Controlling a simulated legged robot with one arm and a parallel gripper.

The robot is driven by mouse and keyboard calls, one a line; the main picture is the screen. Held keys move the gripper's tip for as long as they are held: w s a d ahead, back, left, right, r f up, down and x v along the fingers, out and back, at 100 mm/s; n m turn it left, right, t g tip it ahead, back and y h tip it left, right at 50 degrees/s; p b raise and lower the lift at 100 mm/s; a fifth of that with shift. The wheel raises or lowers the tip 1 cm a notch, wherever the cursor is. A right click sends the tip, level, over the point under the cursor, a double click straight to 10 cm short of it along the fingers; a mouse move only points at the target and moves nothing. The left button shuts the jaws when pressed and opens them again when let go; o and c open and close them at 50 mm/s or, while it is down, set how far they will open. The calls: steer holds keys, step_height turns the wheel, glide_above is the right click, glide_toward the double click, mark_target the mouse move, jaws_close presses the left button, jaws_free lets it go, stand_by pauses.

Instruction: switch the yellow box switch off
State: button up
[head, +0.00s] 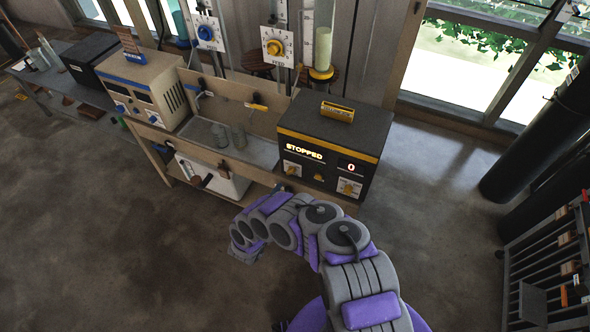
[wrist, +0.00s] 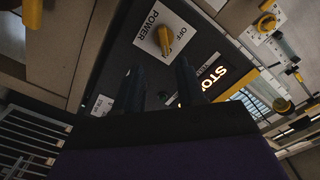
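The yellow-striped dark box (head: 375,148) stands on the right end of the bench. Its lit display (head: 304,151) reads STOPPED, and a small red readout shows 0. Two white plates with yellow knobs are on its front. The fingers appear just below this knob in the picture, and contact cannot be told. My gripper is not clearly visible in the head view.
A blue-striped beige box (head: 136,90) stands on the bench's left part. Metal cups (head: 238,137) sit in the tray between. A yellow dial (head: 274,47) and blue dial (head: 206,33) are behind. A dark rack (head: 550,255) is at right; open floor lies left.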

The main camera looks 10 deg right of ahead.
mark_target(289, 174)
steer(key=b+x, duration=0.1)
steer(key=x, duration=0.1)
steer(key=b+x, duration=0.1)
steer(key=x, duration=0.2)
steer(key=a+b+x, duration=0.1)
steer(key=x, duration=0.2)
steer(key=shift+w+b, duration=0.35)
steer(key=shift+w, duration=0.15)
steer(key=shift+w+a, duration=0.15)
steer(key=shift+a, duration=0.15)
steer(key=shift+w+d, duration=0.1)
steer(key=shift+d, duration=1.1)
steer(key=shift+c, duration=0.6)
steer(key=shift+a, duration=0.65)
jaws_close()
steer(key=shift+d, duration=0.1)
steer(key=shift+d, duration=0.15)
